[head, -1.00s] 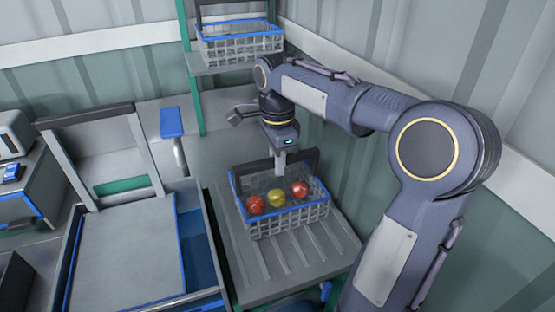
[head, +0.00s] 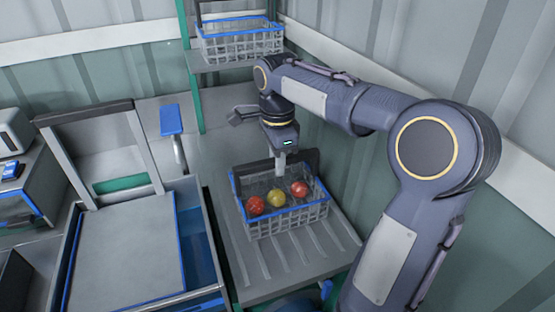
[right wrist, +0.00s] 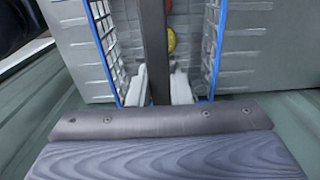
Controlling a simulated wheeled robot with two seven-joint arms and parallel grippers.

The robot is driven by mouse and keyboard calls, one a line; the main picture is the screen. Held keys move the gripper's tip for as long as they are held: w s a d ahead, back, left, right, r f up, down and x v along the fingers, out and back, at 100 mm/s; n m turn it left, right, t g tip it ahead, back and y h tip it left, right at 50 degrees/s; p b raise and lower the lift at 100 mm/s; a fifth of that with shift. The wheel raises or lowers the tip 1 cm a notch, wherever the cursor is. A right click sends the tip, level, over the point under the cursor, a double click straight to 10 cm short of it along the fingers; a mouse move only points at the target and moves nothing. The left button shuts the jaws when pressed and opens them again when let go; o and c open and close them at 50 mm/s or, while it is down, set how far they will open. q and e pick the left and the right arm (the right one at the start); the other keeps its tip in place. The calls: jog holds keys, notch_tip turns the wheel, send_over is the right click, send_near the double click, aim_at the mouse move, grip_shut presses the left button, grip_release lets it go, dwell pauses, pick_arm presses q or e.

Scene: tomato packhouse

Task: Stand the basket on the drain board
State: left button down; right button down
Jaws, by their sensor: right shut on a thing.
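The basket (head: 287,219) is a grey wire basket with a blue rim and a dark handle (head: 308,160). It is upright over the ridged grey drain board (head: 272,270) and looks level. Its base appears to touch the board, but I cannot tell a small gap. Two red tomatoes and a yellow one show inside. My right gripper (head: 281,164) comes down from above at the handle. In the right wrist view its two pale fingers (right wrist: 157,86) are closed on the dark handle bar (right wrist: 153,45). My left gripper is not in view.
A second blue-rimmed basket (head: 241,43) stands on a shelf behind. A sink with blue water (head: 197,250) and a grey panel (head: 125,245) lies left of the board. A blue-topped tap (head: 171,120) stands behind it. The corrugated wall is close on the right.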

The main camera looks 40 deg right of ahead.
jog(key=shift+f, duration=0.15)
jog(key=c, duration=1.3)
grip_release()
jog(key=shift+c, duration=1.3)
notch_tip(320, 180, up, 7)
jog(key=p, duration=0.7)
jog(key=shift+f, duration=0.1)
